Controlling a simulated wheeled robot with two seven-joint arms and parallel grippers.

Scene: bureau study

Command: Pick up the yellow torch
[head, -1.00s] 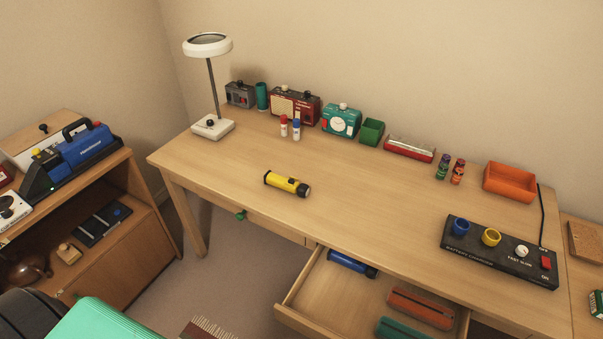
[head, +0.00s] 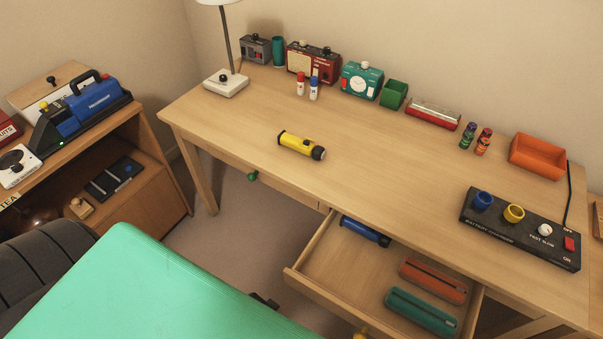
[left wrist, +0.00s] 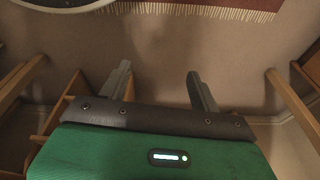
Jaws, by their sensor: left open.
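The yellow torch (head: 298,144) lies on its side on the desk, near the front edge left of the open drawer. Its black head points right, and nothing touches it. The large teal part of my left arm fills the lower left of the head view, in front of the desk and apart from the torch. In the left wrist view my left gripper (left wrist: 158,84) is open and empty, its two grey fingers spread above the floor. The torch does not show in that view. My right gripper is not in view.
The open drawer (head: 309,256) juts out below the desk (head: 390,160), holding a blue torch (head: 365,231) and red and teal cases. A lamp (head: 226,84), radios and a clock line the back. A black charger (head: 520,228) sits at right. The desk around the torch is clear.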

